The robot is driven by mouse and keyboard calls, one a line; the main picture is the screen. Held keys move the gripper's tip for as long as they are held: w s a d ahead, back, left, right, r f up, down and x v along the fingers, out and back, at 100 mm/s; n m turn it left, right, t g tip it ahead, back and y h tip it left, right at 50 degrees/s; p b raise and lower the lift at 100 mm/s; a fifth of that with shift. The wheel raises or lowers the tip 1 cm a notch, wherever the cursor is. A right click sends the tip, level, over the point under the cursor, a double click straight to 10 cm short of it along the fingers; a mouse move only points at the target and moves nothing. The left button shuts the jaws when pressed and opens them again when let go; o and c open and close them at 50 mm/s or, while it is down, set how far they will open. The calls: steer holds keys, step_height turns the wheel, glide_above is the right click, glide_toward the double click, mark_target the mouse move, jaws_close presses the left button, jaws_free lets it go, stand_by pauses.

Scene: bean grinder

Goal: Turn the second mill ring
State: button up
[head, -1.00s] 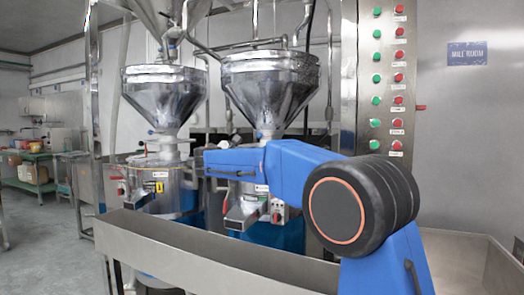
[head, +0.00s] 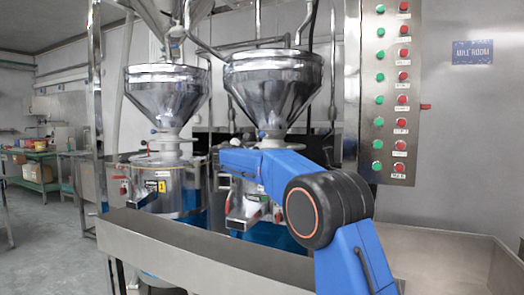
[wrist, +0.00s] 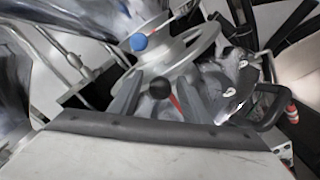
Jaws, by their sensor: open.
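The second mill, the right one of two, has a shiny steel hopper (head: 272,85) in the head view. Its lower body is partly hidden behind my blue arm. In the wrist view a grey metal ring (wrist: 203,40) fills the upper middle, with a blue knob (wrist: 139,41) at its upper left and a black ball knob (wrist: 160,87) low on it. My gripper (wrist: 158,92) is open, with one grey finger on each side of the black knob. I cannot tell whether the fingers touch it. In the head view the fingers cannot be made out.
The first mill (head: 166,95) stands to the left. A long steel trough (head: 200,250) runs in front of both mills. A panel of green and red buttons (head: 391,95) is on the right. A black curved handle (wrist: 272,108) lies right of the gripper in the wrist view.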

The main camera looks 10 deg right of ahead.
steer(key=x, duration=0.6)
steer(key=shift+s+d, duration=0.1)
jaws_close()
